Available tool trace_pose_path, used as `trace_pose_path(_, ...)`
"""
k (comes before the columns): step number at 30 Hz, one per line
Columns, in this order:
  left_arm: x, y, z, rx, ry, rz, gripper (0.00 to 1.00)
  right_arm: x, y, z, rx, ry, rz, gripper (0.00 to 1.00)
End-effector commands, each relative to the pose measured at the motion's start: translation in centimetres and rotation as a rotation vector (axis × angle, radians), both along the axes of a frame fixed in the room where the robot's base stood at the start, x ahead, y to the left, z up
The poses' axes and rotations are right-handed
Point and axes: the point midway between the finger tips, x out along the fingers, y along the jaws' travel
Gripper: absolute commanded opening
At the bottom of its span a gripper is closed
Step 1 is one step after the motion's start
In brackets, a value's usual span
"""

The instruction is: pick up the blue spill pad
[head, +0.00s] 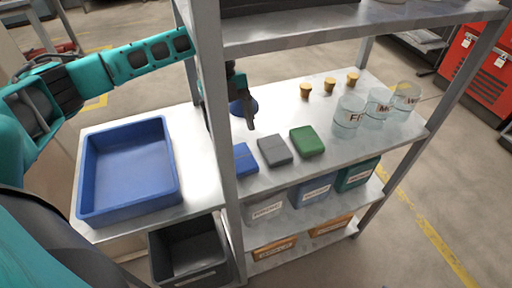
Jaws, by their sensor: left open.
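The blue spill pad (244,160) lies on the middle shelf, just right of the front-left post, which hides part of its left side. A grey pad (274,150) and a green pad (307,141) lie in a row to its right. My left arm comes in from the left and passes behind the post. My left gripper (245,112) is open, points down and is empty, above and behind the blue pad and apart from it. My right gripper is not in view.
Clear labelled jars (349,116) and several small amber stoppers (330,84) stand farther right. An empty blue tray (88,190) sits left of the shelf post (214,100). An upper shelf (300,40) overhangs.

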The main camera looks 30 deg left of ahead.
Motion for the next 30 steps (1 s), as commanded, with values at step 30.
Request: trace_pose_path(30, -1.4, -2.3, -7.1, -0.001, 0.001, 0.001, 0.82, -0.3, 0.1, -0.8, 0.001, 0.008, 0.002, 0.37)
